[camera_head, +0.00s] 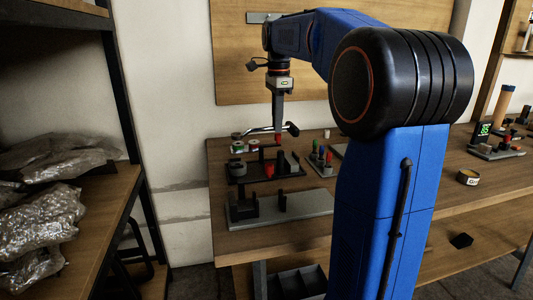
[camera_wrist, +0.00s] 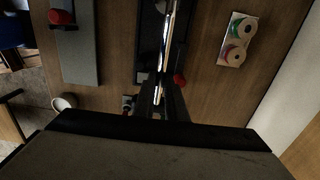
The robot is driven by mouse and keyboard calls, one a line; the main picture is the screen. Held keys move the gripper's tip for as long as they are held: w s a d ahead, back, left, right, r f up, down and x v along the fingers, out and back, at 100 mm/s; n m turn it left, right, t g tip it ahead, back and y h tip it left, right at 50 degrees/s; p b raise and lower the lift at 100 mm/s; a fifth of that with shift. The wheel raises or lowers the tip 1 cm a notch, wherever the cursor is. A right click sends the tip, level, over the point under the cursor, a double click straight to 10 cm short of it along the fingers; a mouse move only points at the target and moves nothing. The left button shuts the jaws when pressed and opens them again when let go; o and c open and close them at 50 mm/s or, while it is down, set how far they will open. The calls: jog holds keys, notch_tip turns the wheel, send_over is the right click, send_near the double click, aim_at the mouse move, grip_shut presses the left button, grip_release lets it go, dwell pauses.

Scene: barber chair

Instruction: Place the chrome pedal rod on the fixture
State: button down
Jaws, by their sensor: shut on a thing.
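My gripper (camera_head: 278,138) hangs fingers-down above the back left of the workbench, shut on the chrome pedal rod (camera_head: 262,129). The rod lies roughly level across the fingers, with a dark end on the right. In the wrist view, the shiny rod (camera_wrist: 167,40) runs away from between the dark fingers (camera_wrist: 158,98). Below it is a black fixture base (camera_head: 240,180) with dark uprights and a red part. The rod appears above this base and apart from it. A grey plate (camera_head: 310,203) with black uprights lies in front; I cannot tell which is the task's fixture.
Tape rolls (camera_wrist: 237,38) sit on a white card beside the black base. A small rack (camera_head: 322,165) with coloured pieces stands to its right. A wooden board (camera_head: 235,60) hangs on the wall behind. Shelves with plastic-wrapped bags (camera_head: 40,215) stand at the left.

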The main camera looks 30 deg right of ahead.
jog(key=shift+f, duration=4.5)
jog(key=c, duration=2.2)
grip_release()
jog(key=shift+s+f, duration=0.1)
jog(key=shift+f, duration=0.05)
jog(key=shift+o, duration=0.6)
notch_tip(320, 180, up, 12)
jog(key=shift+r, duration=0.2)
jog(key=shift+s, duration=0.1)
